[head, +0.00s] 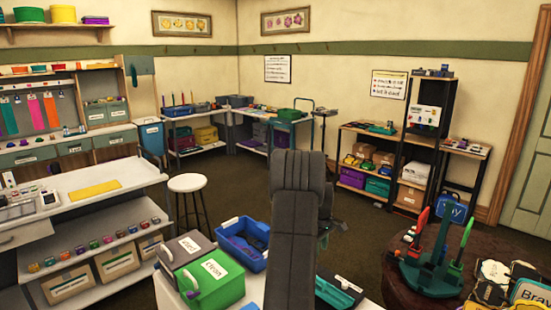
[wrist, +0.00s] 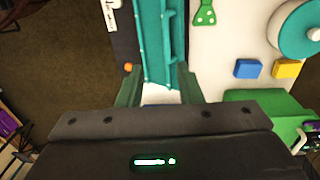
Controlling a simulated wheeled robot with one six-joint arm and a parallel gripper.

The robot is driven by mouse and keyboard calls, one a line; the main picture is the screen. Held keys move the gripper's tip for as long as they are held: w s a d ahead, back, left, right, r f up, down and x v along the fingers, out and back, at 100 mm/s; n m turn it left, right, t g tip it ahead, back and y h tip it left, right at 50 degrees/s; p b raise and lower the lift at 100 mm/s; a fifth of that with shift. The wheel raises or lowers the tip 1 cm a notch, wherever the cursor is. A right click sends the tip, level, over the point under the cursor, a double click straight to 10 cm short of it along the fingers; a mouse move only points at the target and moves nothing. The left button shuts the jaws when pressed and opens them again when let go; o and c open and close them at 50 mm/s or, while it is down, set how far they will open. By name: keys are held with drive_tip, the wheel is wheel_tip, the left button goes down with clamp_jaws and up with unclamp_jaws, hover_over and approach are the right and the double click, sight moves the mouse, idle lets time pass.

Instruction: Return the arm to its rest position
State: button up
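My arm (head: 292,220) rises dark grey through the middle of the head view, and its gripper end cannot be made out there. In the wrist view my gripper (wrist: 158,84) points down with its two dark green fingers apart. No held object shows between them. Below the fingers lie a teal tray (wrist: 153,40) and a white surface (wrist: 230,50). Whether the fingers touch anything below cannot be told.
Left of my arm stand a green bin (head: 213,284), a grey bin (head: 187,248) and a blue crate (head: 243,243). A white stool (head: 187,183) stands behind them. A round dark table (head: 400,285) with colourful tools is at right. Open floor (head: 350,225) lies beyond my arm.

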drive_tip(key=f+b, duration=0.2)
drive_tip(key=f, duration=0.2)
drive_tip(key=f+b, duration=0.1)
drive_tip(key=f, duration=0.3)
drive_tip(key=f+b, duration=0.2)
drive_tip(key=f, duration=0.2)
drive_tip(key=shift+w+d+f+b, duration=0.2)
drive_tip(key=shift+w+f+b, duration=0.1)
drive_tip(key=shift+w+f, duration=0.1)
drive_tip(key=shift+s+a+f+p, duration=0.1)
drive_tip(key=shift+s+a+p, duration=0.5)
drive_tip(key=shift+a+p, duration=0.05)
drive_tip(key=shift+s+a+f, duration=0.15)
drive_tip(key=shift+s+a, duration=0.05)
drive_tip(key=shift+s, duration=0.05)
drive_tip(key=shift+f, duration=0.25)
drive_tip(key=shift+a, duration=0.1)
